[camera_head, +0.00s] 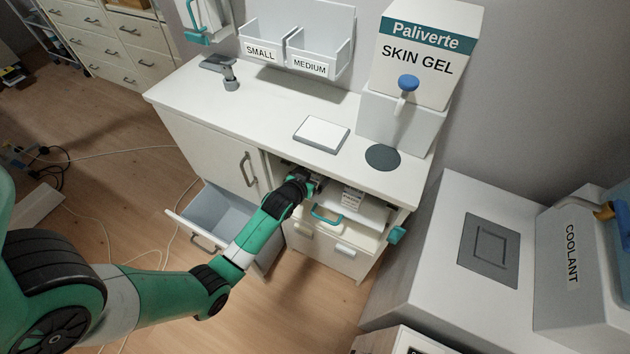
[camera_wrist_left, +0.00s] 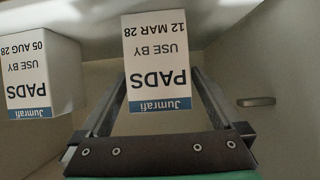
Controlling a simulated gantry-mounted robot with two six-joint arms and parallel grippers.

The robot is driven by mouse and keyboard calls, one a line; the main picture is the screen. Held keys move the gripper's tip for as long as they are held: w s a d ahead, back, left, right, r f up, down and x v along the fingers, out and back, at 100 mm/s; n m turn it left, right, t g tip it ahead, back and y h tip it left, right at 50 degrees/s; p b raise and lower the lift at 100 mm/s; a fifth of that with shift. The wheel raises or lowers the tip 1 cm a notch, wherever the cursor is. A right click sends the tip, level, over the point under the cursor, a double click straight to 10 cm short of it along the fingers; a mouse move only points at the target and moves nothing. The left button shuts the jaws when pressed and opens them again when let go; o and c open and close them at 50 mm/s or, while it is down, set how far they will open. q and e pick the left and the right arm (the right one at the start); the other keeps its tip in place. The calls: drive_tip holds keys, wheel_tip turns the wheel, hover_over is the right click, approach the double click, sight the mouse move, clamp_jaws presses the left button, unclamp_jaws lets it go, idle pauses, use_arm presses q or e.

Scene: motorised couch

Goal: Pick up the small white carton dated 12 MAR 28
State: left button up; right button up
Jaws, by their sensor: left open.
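The small white carton dated 12 MAR 28 (camera_wrist_left: 157,40) shows upside down in the left wrist view, with PADS and a blue Jumrafi band. My left gripper (camera_wrist_left: 160,82) is open, with one finger to each side of the carton's near part; I cannot tell whether they touch it. A similar carton dated 05 AUG 28 (camera_wrist_left: 40,75) stands to the left in that view. In the head view my left gripper (camera_head: 312,181) reaches into the cabinet's open compartment. A small labelled carton (camera_head: 352,197) shows right of it, its date too small to read. My right gripper is not in view.
The cabinet top (camera_head: 260,115) lies just above the compartment. A teal handle (camera_head: 327,214) is at the compartment's front.

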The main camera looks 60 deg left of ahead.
use_arm(q)
drive_tip(key=c, duration=1.3)
drive_tip(key=shift+c, duration=0.2)
drive_tip(key=shift+r, duration=0.1)
drive_tip(key=shift+r+p, duration=0.25)
drive_tip(key=shift+p, duration=0.05)
wheel_tip(320, 180, up, 3)
drive_tip(key=shift+r+p, duration=0.1)
drive_tip(key=shift+p, duration=1)
drive_tip(key=s+d+p, duration=0.3)
drive_tip(key=s+d, duration=0.8)
drive_tip(key=s, duration=0.3)
drive_tip(key=shift+s+p, duration=0.15)
drive_tip(key=shift+p, duration=0.15)
